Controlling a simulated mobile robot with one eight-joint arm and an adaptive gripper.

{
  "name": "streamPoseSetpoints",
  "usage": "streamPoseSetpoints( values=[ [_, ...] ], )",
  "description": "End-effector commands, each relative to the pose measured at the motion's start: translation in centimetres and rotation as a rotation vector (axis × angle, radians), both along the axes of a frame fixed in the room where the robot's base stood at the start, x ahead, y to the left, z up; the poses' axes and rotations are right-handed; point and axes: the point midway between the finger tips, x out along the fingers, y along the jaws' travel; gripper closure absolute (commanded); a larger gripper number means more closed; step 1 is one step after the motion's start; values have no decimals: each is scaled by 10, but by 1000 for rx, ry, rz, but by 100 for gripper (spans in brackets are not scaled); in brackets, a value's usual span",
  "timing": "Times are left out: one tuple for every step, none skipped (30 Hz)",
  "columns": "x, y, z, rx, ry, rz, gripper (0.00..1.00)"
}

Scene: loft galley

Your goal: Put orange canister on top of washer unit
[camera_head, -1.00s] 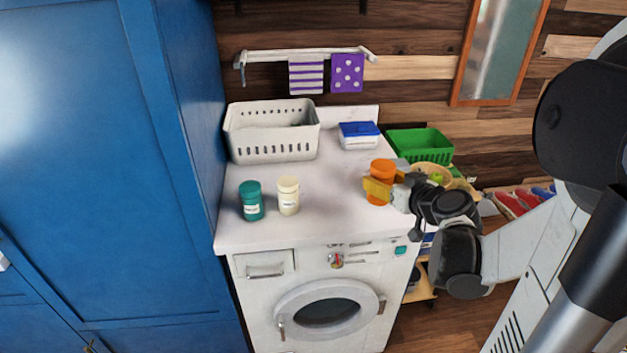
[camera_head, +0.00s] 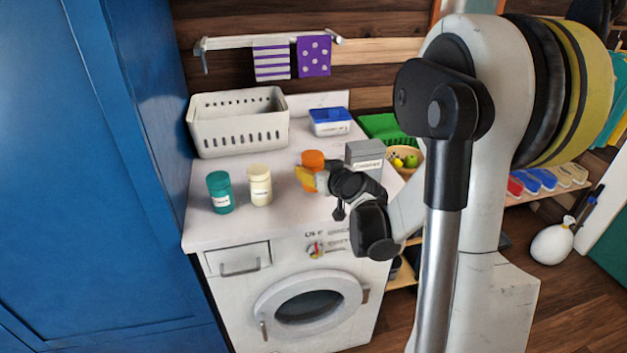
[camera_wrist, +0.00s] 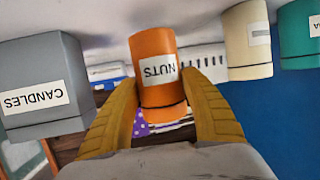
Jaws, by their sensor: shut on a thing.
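The orange canister (camera_head: 312,159), labelled NUTS, is over the right part of the white washer unit's top (camera_head: 285,222). In the wrist view the canister (camera_wrist: 156,82) is between the yellow fingers of my gripper (camera_head: 307,178), which is shut on it. The canister shows upside down in that view, as do the things around it. I cannot tell whether its base touches the washer top or is slightly above it. The fingers hide part of its lower side in the head view.
On the washer top are a teal jar (camera_head: 220,193), a cream jar (camera_head: 259,187), a white basket (camera_head: 240,130), a blue-lidded tub (camera_head: 329,122) and a grey CANDLES box (camera_head: 364,156) close right of the canister. A tall blue cabinet (camera_head: 90,160) borders the left. Bare top lies in front.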

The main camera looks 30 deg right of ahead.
Motion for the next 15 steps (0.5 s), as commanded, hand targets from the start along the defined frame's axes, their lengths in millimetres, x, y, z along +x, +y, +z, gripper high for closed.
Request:
streamPoseSetpoints(
  values=[
    [0,0,-14,0,0,0,85],
    [0,0,-19,0,0,0,85],
    [0,0,-24,0,0,-1,85],
    [0,-1,-25,0,0,-1,85],
    [0,-1,-26,0,0,-1,85],
    [0,-1,-25,0,0,-1,85],
    [0,0,-24,0,0,-1,85],
    [0,0,-24,0,0,-1,85],
    [0,0,-23,0,0,-1,85],
    [0,0,-23,0,0,-1,85],
    [0,0,-23,0,0,-1,85],
    [0,-1,-24,0,0,-1,85],
    [0,-1,-25,0,0,-1,85],
    [0,-1,-27,0,0,-1,85],
    [0,0,-27,0,0,0,44]
  ],
)
